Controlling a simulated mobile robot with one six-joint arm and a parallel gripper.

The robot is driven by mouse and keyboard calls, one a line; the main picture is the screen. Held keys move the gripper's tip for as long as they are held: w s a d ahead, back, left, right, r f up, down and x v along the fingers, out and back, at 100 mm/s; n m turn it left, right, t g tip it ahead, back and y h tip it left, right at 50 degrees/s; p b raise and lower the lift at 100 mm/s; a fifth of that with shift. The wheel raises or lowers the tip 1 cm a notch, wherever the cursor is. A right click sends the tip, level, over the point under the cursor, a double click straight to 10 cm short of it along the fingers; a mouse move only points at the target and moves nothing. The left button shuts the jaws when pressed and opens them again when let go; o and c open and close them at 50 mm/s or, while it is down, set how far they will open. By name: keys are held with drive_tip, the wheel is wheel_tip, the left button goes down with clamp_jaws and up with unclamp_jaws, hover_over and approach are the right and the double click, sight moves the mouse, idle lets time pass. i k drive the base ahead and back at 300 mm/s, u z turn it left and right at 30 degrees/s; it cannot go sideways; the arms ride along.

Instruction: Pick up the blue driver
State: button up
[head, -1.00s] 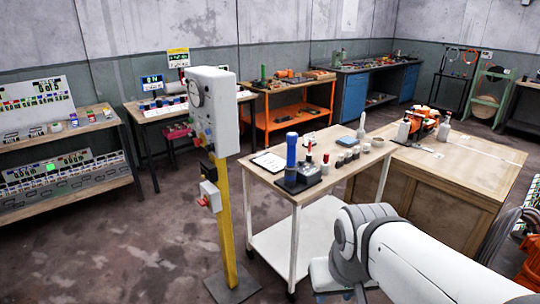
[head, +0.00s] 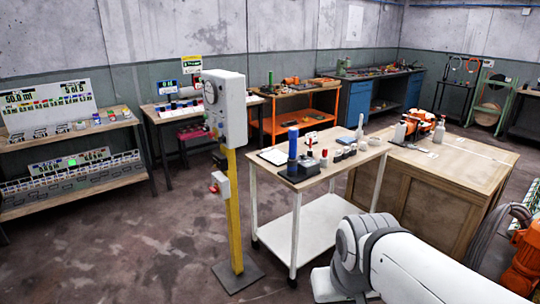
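A blue upright cylinder, likely the driver (head: 292,143), stands at the near left part of a light wooden-topped trolley (head: 262,167). It is beside or in a dark block (head: 300,172); I cannot tell which. My white arm shows at the lower right, in front of and to the right of the trolley. My gripper is not visible in this view.
A yellow post with a grey control box (head: 224,100) stands just left of the trolley. Small jars (head: 350,149) and a white bottle (head: 359,127) share the trolley top. A wooden crate bench (head: 450,165) adjoins it on the right. Floor is clear at front left.

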sight(292, 133)
drive_tip(key=z, duration=0.15)
drive_tip(key=i, duration=0.6)
drive_tip(key=u, duration=2.35)
drive_tip(key=i, duration=1.35)
drive_tip(key=z, duration=2.45)
